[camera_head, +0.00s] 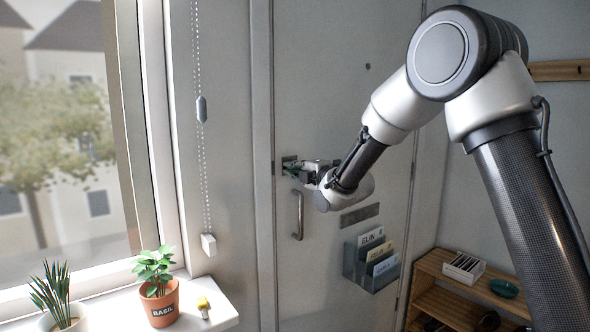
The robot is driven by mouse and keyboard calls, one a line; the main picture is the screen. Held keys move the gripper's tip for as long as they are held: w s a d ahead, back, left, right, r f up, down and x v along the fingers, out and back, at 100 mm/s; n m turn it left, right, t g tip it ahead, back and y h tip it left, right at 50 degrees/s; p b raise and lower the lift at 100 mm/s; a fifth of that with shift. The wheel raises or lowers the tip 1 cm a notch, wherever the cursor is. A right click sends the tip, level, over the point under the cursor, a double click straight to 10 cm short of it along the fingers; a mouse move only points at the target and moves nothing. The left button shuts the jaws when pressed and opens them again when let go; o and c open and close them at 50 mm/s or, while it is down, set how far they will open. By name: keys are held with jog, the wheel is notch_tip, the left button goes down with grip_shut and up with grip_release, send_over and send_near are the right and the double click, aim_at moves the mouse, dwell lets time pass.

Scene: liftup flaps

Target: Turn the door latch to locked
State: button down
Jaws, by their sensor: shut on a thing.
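The door (340,100) is pale grey and stands closed in its frame in the head view. The latch (289,161) is at the door's left edge, above a vertical metal pull handle (299,215). My gripper (292,169) reaches in from the right and is shut on the latch. The fingers cover most of the latch, so I cannot tell which way it is turned.
A letter slot (360,215) and a grey mail holder (371,262) with labelled cards are on the door. A window sill on the left holds a basil pot (160,303) and another plant (61,300). A wooden shelf (455,303) stands at the lower right. A beaded blind cord (206,150) hangs left of the door.

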jog(key=shift+w+r, duration=0.1)
jog(key=shift+r, duration=0.1)
jog(key=c, duration=1.6)
grip_release()
jog(key=shift+o, duration=0.2)
jog(key=shift+a+f, duration=0.1)
jog(key=v, duration=1.2)
